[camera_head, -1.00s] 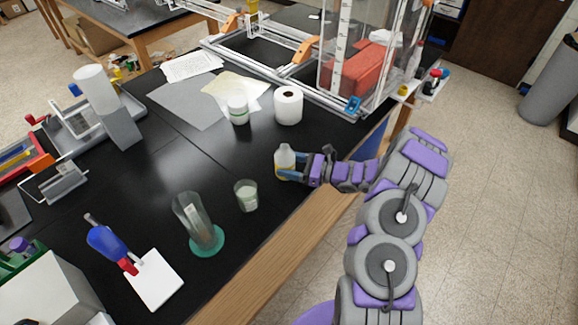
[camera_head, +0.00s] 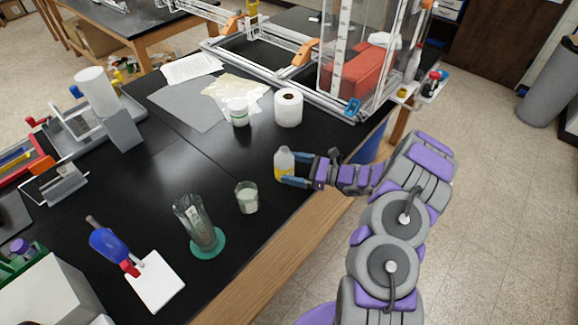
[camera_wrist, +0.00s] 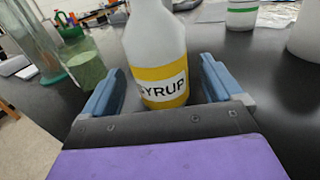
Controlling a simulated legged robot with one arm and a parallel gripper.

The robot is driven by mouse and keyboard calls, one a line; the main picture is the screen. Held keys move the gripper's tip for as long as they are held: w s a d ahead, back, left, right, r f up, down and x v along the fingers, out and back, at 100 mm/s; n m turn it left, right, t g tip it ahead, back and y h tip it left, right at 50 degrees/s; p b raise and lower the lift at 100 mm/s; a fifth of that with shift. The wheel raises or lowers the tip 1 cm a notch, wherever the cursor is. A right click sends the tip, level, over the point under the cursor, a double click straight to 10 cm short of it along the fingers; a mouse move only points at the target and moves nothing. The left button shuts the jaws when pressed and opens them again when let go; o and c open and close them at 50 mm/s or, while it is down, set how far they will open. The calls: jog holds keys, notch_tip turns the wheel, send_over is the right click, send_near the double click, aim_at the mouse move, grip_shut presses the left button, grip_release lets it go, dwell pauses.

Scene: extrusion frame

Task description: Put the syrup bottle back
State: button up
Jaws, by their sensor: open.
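The syrup bottle (camera_head: 284,164) stands upright on the black table near its right edge. It is white on top with a yellow band, and the wrist view shows its "SYRUP" label (camera_wrist: 163,86). My gripper (camera_head: 293,168) is open at the bottle's right side. In the wrist view the blue fingers of my gripper (camera_wrist: 160,90) are on either side of the bottle's lower part, with a gap visible at each side. The bottle's base is partly hidden behind the gripper's palm.
A glass of pale liquid (camera_head: 246,197) and a glass cylinder on a green base (camera_head: 205,243) stand left of the bottle. A paper roll (camera_head: 288,107) and a white jar (camera_head: 238,111) stand behind. An extrusion frame (camera_head: 290,72) is at the back.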

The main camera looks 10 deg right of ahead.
jog(key=p+v, duration=0.2)
jog(key=v, duration=0.8)
jog(key=s+a+r+n+g+h, duration=0.1)
jog(key=s+a+r+n+g, duration=0.55)
jog(key=a+r, duration=0.2)
jog(key=s+a+r+n+g+h, duration=0.2)
jog(key=s+a+r+n+g, duration=0.35)
jog(key=a+r+n, duration=0.35)
jog(key=s+a+r+n+h, duration=0.15)
jog(key=s+n+h, duration=0.4)
jog(key=s, duration=0.85)
jog(key=s+d+r+n+t+h, duration=0.1)
jog(key=s+d+r+n+h, duration=0.1)
jog(key=s+d+h, duration=0.5)
jog(key=s+d, duration=0.1)
jog(key=s, duration=0.2)
jog(key=shift+s+n+t, duration=0.2)
jog(key=shift+n+t, duration=0.1)
jog(key=shift+t, duration=0.1)
